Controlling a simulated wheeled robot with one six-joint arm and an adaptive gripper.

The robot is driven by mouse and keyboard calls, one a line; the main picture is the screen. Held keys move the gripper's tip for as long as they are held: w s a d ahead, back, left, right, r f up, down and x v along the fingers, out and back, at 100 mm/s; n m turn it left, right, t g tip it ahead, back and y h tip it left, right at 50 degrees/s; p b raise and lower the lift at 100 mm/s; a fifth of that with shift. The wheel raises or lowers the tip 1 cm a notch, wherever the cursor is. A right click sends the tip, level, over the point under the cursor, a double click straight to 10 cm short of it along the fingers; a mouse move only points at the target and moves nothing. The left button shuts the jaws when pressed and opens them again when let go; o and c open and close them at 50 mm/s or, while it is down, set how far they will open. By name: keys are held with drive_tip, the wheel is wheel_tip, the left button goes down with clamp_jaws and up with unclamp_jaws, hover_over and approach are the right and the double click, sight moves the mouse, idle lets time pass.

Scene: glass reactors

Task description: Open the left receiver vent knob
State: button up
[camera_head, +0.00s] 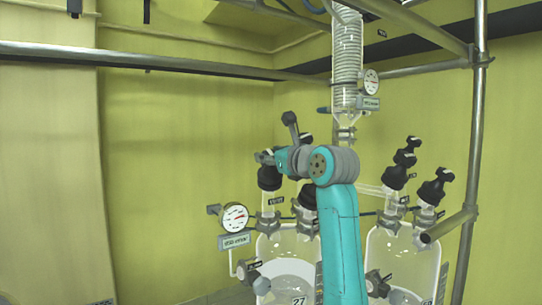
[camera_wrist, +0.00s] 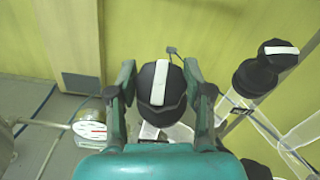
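A black knob (camera_wrist: 160,87) with a white stripe on top lies between the two fingers of my gripper (camera_wrist: 160,75) in the wrist view. The stripe runs nearly up and down the picture. One finger stands close on each side; I cannot tell whether they touch the knob. In the head view my gripper (camera_head: 266,157) is just above a black-capped fitting (camera_head: 269,178) on the left glass receiver (camera_head: 275,245). My arm hides part of this receiver and its second fitting.
A second black knob (camera_wrist: 277,48) with a white stripe is at the upper right in the wrist view. A round gauge (camera_head: 234,217) stands left of the receiver. The right receiver (camera_head: 395,250), glass column (camera_head: 347,60) and metal frame (camera_head: 478,130) stand close by. Open room lies left.

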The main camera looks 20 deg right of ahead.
drive_tip(key=shift+c, duration=1)
drive_tip(key=shift+n+y, duration=0.3)
drive_tip(key=n+g+y, duration=0.3)
drive_tip(key=n, duration=0.1)
drive_tip(key=shift+d+y, duration=0.1)
drive_tip(key=shift+y, duration=0.2)
drive_tip(key=n+g+y, duration=0.1)
drive_tip(key=n+g, duration=0.2)
drive_tip(key=shift+n+y, duration=0.3)
drive_tip(key=shift+y, duration=0.1)
drive_tip(key=n+g+y, duration=0.1)
drive_tip(key=n+g, duration=0.3)
drive_tip(key=shift+g, duration=0.4)
drive_tip(key=shift+n+g, duration=1.2)
drive_tip(key=shift+n, duration=0.1)
drive_tip(key=shift+f+n+g, duration=0.1)
drive_tip(key=shift+n+g, duration=0.4)
